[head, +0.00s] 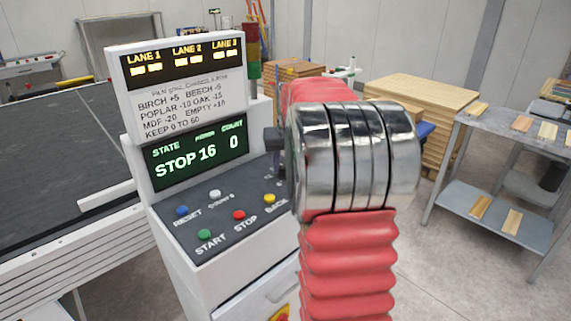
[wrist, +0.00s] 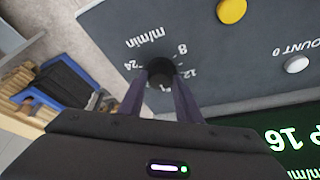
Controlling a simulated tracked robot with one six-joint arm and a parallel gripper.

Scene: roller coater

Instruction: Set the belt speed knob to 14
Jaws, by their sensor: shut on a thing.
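The belt speed knob (wrist: 159,66) is a small dark round knob on the dark grey control panel, with a printed m/min scale around it. The numbers 8, 12 and 24 show near it; others are covered by my fingers. My gripper (wrist: 161,82) is shut on the knob, one finger on each side. In the head view my arm hides the knob. The green display (head: 195,153) reads STOP, 16 and count 0. It shows partly in the wrist view (wrist: 290,145), with 16 readable.
Labelled buttons sit on the panel: blue RESET (head: 181,211), green START (head: 204,234), red STOP (head: 239,215), yellow BACK (head: 269,198) and a white count button (head: 215,194). A sign with lane lights (head: 185,90) stands above. Stacked boards (head: 425,105) and a metal table (head: 500,140) are at right.

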